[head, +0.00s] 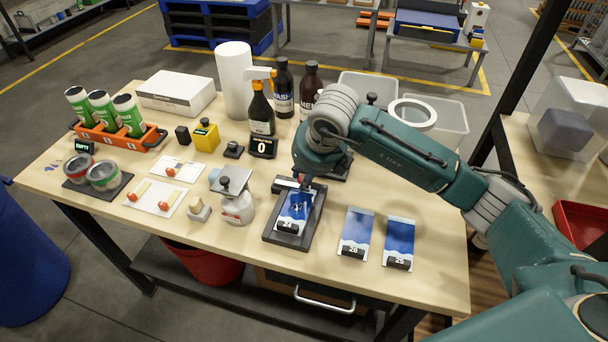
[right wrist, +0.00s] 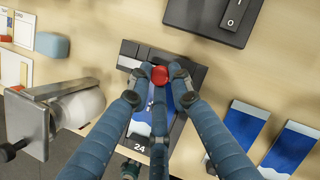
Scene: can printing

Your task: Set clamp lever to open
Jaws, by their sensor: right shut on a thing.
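The dark clamp base (head: 270,236) sits on the table's front half, with a blue printed sheet (head: 296,206) numbered 24 on it. A clamp bar (head: 284,184) crosses its far end. The clamp lever's red knob (right wrist: 160,74) shows in the right wrist view at the bar. My right gripper (head: 305,183) reaches down over the far end of the clamp. In the right wrist view, its blue fingers (right wrist: 161,80) close around the red knob. The arm partly hides the lever in the head view. My left gripper is in neither view.
Bottles and a white roll (head: 234,80) stand behind.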

